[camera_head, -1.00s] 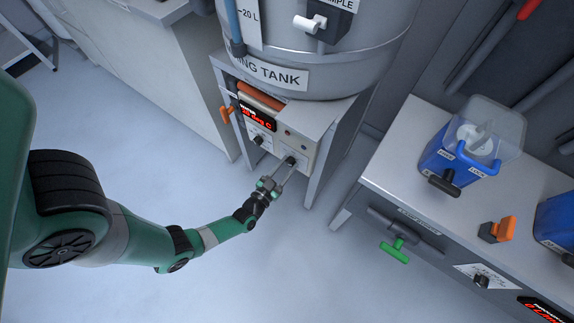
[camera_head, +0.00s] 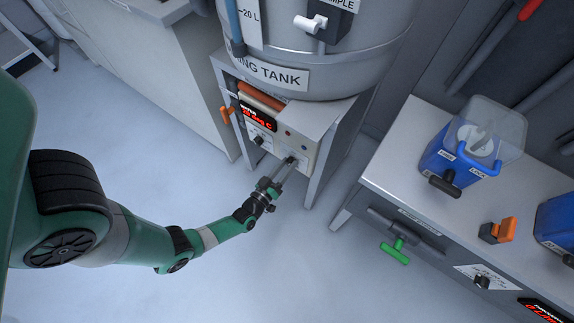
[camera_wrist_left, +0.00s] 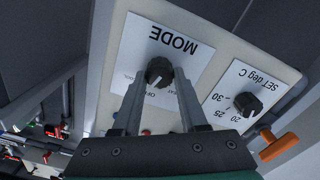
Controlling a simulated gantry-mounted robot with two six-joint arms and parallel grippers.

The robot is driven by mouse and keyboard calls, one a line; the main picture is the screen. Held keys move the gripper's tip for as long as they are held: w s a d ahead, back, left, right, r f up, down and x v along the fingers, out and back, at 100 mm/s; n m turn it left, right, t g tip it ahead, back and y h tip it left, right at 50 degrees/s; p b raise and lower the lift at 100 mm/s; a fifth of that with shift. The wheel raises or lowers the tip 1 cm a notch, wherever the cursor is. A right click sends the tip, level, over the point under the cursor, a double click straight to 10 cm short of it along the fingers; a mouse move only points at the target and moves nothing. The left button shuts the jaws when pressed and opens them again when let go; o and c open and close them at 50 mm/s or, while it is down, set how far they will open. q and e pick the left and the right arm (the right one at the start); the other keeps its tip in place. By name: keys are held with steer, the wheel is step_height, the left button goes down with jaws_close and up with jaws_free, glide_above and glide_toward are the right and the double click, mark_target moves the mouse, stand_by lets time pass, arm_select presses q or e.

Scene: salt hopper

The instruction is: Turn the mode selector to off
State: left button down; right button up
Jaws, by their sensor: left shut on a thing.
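The black mode selector knob (camera_wrist_left: 159,71) sits on a white label reading MODE, upside down in the left wrist view. In the head view the knob (camera_head: 291,160) is at the lower right of the control panel (camera_head: 276,133) under the tank. My left gripper (camera_wrist_left: 160,88) is shut on the knob, one finger on each side. In the head view my left gripper (camera_head: 287,165) reaches the panel from below. The OFF lettering is partly hidden by the fingers, and I cannot tell exactly where the knob points. My right gripper is not in view.
A SET deg C knob (camera_wrist_left: 248,104) is beside the mode label. An orange handle (camera_wrist_left: 279,146) juts out near it. The tank (camera_head: 310,60) stands above the panel. A bench (camera_head: 395,150) with blue containers is at the right. The floor before the panel is clear.

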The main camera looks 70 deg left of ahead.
arm_select(q)
steer(key=shift+n, duration=1.6)
steer(key=shift+c, duration=2.2)
jaws_free()
steer(key=p+v, duration=0.3)
steer(key=v, duration=0.8)
steer(key=shift+s, duration=0.35)
steer(key=shift+d, duration=0.1)
